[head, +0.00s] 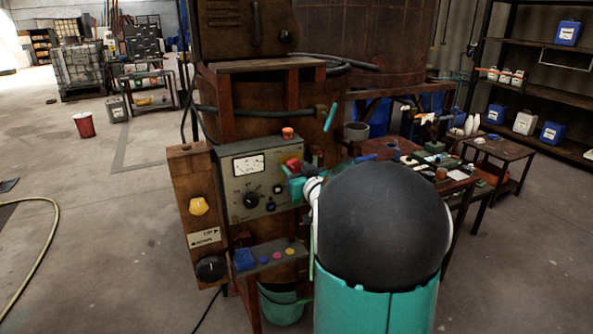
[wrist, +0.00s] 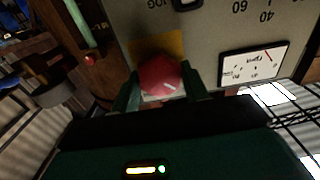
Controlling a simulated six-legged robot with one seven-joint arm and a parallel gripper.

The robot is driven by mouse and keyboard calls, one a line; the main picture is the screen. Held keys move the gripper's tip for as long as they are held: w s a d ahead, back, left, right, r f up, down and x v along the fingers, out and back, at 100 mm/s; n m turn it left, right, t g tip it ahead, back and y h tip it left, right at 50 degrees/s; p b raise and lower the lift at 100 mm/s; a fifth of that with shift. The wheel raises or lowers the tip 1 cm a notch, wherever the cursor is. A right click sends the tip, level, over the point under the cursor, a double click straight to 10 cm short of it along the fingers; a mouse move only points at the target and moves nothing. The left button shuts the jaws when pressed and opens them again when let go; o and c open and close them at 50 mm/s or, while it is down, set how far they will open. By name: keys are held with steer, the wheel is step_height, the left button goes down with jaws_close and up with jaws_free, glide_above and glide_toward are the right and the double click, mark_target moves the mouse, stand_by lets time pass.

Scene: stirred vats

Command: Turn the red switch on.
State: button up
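The red switch (head: 293,163) is a rounded red knob on the right side of a grey control panel (head: 236,205). In the wrist view the red switch (wrist: 160,75) sits in front of a yellow plate, between the two dark green fingers of my gripper (wrist: 162,88). One finger is on each side, very close to the knob; whether they press on it is not clear. In the head view my gripper (head: 297,181) is up against the panel, and my arm hides what lies behind it.
The panel also has a dial meter (head: 249,165) and a black rotary knob (head: 251,201). A yellow knob (head: 199,206) is on a brown box to the left. A cluttered table (head: 480,180) stands right. The floor at left is mostly free.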

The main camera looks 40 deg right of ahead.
steer(key=shift+c, duration=0.6)
steer(key=shift+m, duration=0.3)
steer(key=m, duration=0.8)
steer(key=shift+m, duration=0.4)
steer(key=m, duration=0.4)
steer(key=shift+m, duration=2.4)
steer(key=o, duration=1)
